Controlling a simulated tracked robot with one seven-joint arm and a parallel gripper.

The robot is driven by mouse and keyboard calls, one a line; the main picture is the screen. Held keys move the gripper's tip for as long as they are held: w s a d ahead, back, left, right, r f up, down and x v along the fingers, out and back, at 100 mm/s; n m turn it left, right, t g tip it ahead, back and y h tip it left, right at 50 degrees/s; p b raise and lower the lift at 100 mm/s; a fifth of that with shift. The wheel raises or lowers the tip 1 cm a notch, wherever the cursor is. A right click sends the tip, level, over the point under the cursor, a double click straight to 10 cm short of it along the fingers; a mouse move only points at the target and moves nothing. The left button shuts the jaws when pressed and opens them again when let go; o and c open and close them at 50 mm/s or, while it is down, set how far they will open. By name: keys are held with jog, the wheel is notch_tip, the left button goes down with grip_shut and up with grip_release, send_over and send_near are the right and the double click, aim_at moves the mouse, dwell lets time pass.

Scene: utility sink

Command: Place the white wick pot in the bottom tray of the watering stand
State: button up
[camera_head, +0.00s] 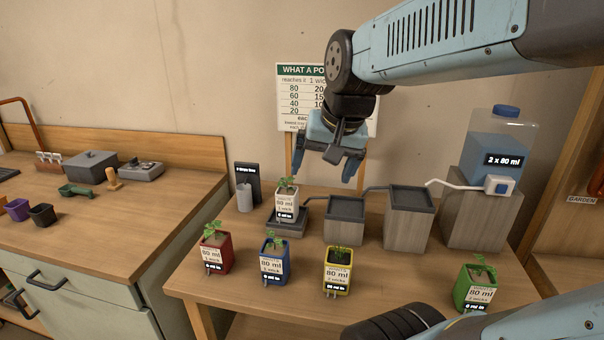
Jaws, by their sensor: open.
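The white wick pot (287,206) holds a small green seedling and has an "80 ml, 1 wick" label. It stands upright in the bottom tray (298,228), the lowest and leftmost tray of the watering stand. My gripper (332,162) is open and empty. It hangs above and to the right of the white pot, apart from it. The pot's base is partly hidden by the tray rim.
The middle tray (345,208) and top tray (410,199) look empty. A red pot (213,250), blue pot (273,262), yellow pot (337,270) and green pot (476,285) stand in front. A water tank (490,140) stands right.

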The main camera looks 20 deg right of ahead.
jog(key=s+n, duration=0.4)
jog(key=shift+s+a+t+h, duration=0.25)
jog(key=shift+a+t+h, duration=0.05)
jog(key=shift+t, duration=0.1)
jog(key=shift+c, duration=0.4)
